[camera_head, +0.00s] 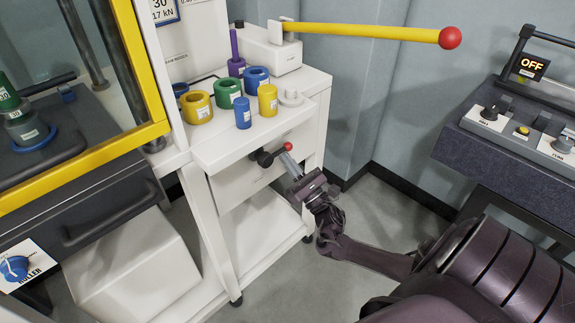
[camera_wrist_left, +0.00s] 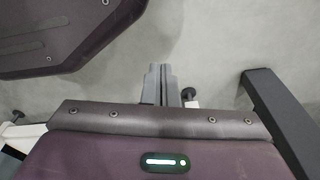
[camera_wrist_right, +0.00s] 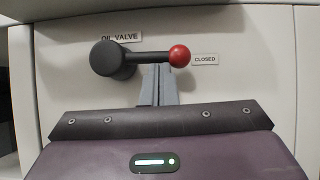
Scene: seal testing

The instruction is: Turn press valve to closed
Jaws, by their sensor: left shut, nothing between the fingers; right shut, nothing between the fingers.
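The press oil valve has a black round hub (camera_head: 265,158) and a short lever with a red ball (camera_head: 288,146), on the white cart's front panel. In the right wrist view the hub (camera_wrist_right: 113,60) is at left and the red ball (camera_wrist_right: 180,55) at right. The lever lies nearly level, its ball beside the CLOSED label (camera_wrist_right: 205,60). My right gripper (camera_head: 289,161) is shut and empty, its fingertips just under the lever near the ball; I cannot tell whether they touch. My left gripper (camera_wrist_left: 165,80) is shut and empty over the floor.
Coloured rings and cylinders, among them a yellow ring (camera_head: 197,107), stand on the cart top above the valve. A control console (camera_head: 515,125) stands at right. Open floor lies between.

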